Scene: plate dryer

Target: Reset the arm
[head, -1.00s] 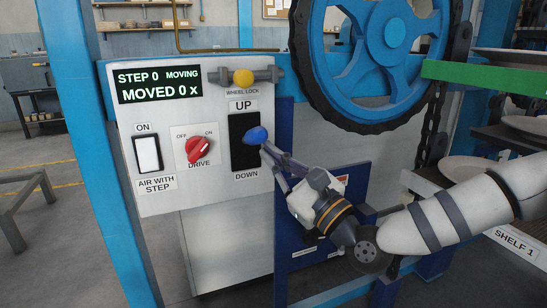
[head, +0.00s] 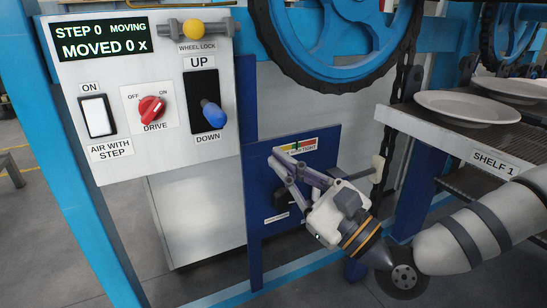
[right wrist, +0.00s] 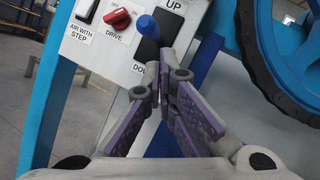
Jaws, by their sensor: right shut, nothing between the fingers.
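My right gripper (head: 283,168) is shut and empty, in front of the blue panel below and right of the control panel (head: 140,165). The blue-knobbed lever (head: 213,115) sits low in its black UP/DOWN slot, towards DOWN, clear of the fingers. In the right wrist view the closed fingers (right wrist: 167,75) point up towards the blue knob (right wrist: 148,27), with a gap. The red DRIVE knob (head: 151,108) is turned towards ON. The display (head: 100,38) reads STEP 0 MOVING, MOVED 0 x. My left gripper is not in view.
A yellow wheel-lock knob (head: 194,28) is at the panel's top. A large blue wheel (head: 335,40) with a dark rim is above my right gripper. Shelf 1 (head: 440,128) holds white plates (head: 467,106) at right. A blue post (head: 252,180) stands beside the gripper.

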